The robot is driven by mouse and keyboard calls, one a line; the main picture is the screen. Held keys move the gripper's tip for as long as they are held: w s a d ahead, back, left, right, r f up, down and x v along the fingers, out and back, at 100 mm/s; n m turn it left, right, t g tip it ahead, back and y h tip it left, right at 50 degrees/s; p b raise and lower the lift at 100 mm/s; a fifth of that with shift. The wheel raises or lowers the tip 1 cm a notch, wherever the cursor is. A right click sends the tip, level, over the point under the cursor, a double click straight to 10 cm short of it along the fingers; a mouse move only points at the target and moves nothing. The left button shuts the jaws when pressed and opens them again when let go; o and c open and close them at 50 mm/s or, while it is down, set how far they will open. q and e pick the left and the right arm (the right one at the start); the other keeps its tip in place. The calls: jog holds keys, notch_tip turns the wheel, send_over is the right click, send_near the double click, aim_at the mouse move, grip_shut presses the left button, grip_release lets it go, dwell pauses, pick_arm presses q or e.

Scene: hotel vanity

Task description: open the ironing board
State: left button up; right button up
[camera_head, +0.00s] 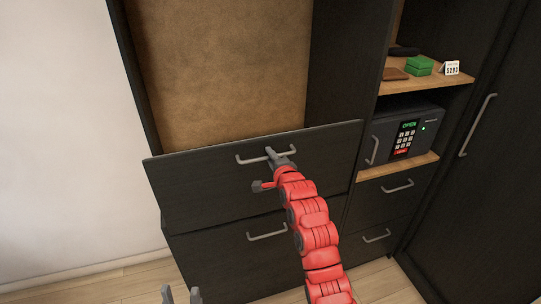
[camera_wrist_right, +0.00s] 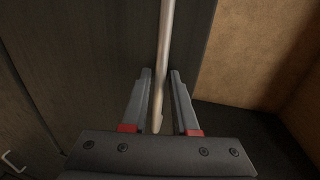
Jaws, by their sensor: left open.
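The ironing board itself cannot be made out. A dark front panel (camera_head: 205,187) with a grey bar handle (camera_head: 245,160) sits below a tall, brown-backed opening. My right gripper (camera_head: 275,154), on the red arm, is at this handle. In the right wrist view, the handle bar (camera_wrist_right: 167,40) runs between the two fingers of my right gripper (camera_wrist_right: 161,75). Narrow gaps seem to show beside the bar, so I cannot tell whether the fingers press on it. My left gripper (camera_head: 181,294) is open and empty at the bottom edge, only its fingertips showing.
A lower drawer handle (camera_head: 267,232) is beneath the panel. To the right are a safe (camera_head: 408,135), a shelf with a green box (camera_head: 419,66) and a number card (camera_head: 451,68), more drawers (camera_head: 397,186) and a tall door with a handle (camera_head: 477,126). Wood floor (camera_head: 100,285) is clear at left.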

grip_shut()
jog(key=shift+f, duration=0.1)
dwell(1.4)
